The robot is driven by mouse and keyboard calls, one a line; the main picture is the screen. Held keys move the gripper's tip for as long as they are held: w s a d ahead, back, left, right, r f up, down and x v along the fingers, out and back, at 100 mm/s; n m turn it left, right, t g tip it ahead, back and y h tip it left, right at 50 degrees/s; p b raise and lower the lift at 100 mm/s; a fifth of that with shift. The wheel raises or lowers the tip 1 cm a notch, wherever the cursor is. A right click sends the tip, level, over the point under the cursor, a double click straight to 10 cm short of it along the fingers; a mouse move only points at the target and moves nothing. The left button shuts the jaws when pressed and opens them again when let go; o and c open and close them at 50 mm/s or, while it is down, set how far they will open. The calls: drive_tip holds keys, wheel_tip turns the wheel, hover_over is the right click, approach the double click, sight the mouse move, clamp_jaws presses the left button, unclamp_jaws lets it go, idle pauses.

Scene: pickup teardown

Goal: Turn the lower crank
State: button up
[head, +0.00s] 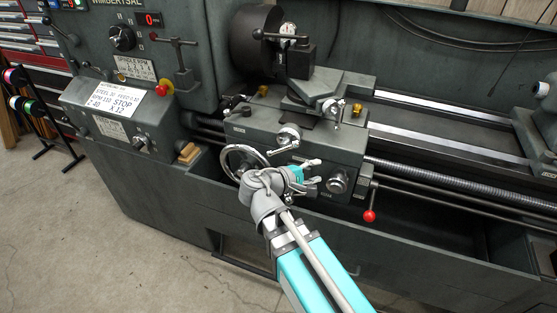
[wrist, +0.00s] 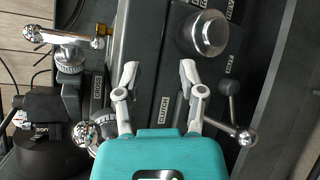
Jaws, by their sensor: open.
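A lathe carriage (head: 240,127) carries two metal cranks, and I take the lower crank (head: 287,138) to be the one on its front face. In the wrist view a ball end and dial of what looks like this crank (wrist: 88,135) show left of my gripper, partly hidden behind it. The upper crank (head: 329,106) sits higher on the slide, and in the wrist view it (wrist: 68,57) is at upper left. My gripper (wrist: 159,72) is open and empty, its two fingers apart in front of the carriage face. In the head view my gripper (head: 297,174) is just below the lower crank.
A handwheel (head: 246,161) stands left of my gripper. A round knob (head: 338,183) and a red-ended lever (head: 370,215) are to the right. A ball-ended lever (wrist: 245,138) lies close to the right finger. The floor (head: 130,250) at lower left is clear.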

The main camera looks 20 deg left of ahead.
sight(281, 151)
drive_tip(key=s+a+n+t+b, duration=0.3)
drive_tip(key=s+a+b, duration=0.1)
drive_tip(key=a, duration=0.3)
drive_tip(key=s+a+n+t+y+b, duration=0.1)
drive_tip(key=s+a+n+t+b, duration=0.1)
drive_tip(key=a, duration=0.6)
drive_tip(key=s+t+b, duration=0.1)
drive_tip(key=s+t, duration=0.1)
drive_tip(key=shift+s+f+n+y+b, duration=0.2)
drive_tip(key=shift+s+n+y+b, duration=0.1)
drive_tip(key=shift+s+n+b, duration=0.1)
drive_tip(key=shift+w+d, duration=0.1)
drive_tip(key=shift+w, duration=0.1)
drive_tip(key=shift+p+x, duration=1.6)
drive_tip(key=shift+x, duration=5.2)
drive_tip(key=shift+r, duration=0.1)
